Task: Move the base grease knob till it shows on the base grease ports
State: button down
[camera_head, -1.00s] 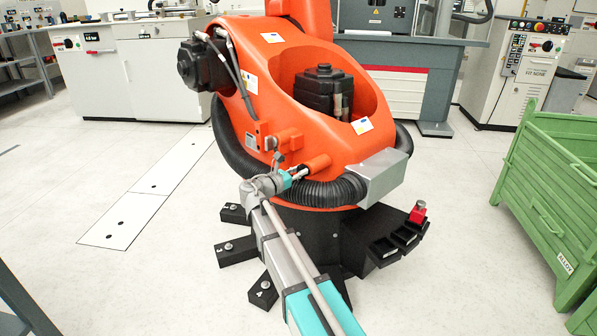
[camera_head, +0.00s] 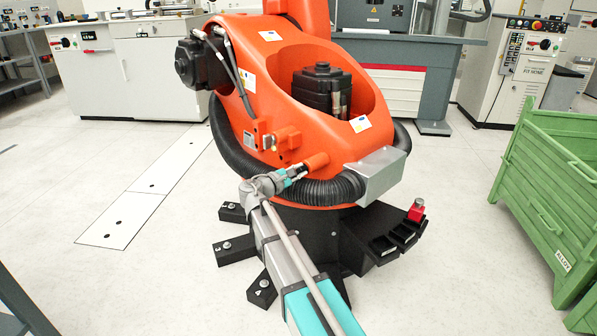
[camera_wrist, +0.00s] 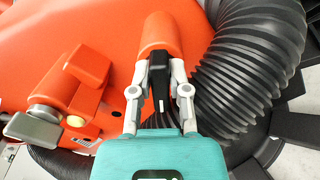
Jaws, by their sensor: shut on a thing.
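An orange cylindrical knob with a rounded end (camera_head: 316,161) sticks out of the base of the big orange machine, above the black ribbed hose. It fills the top middle of the wrist view (camera_wrist: 160,36). My gripper (camera_head: 303,168) reaches it from the lower left. In the wrist view its two grey fingers (camera_wrist: 161,68) are shut on the near end of this knob. A black part with a white mark lies between the fingers. At the lower right, black open-topped boxes (camera_head: 383,246), which look like the ports, stand beside the base. A red block (camera_head: 416,211) sits at the rearmost one.
A second orange fitting with red blocks and a grey tab (camera_wrist: 60,105) stands close left of my gripper. The black ribbed hose (camera_wrist: 245,75) is close on its right. A green crate (camera_head: 555,190) stands at the right.

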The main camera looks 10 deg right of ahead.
jog(key=shift+w+d, duration=0.15)
jog(key=shift+w, duration=0.15)
jog(key=c, duration=0.6)
grip_release()
jog(key=shift+s, duration=0.1)
jog(key=shift+s, duration=0.15)
jog(key=v, duration=1.2)
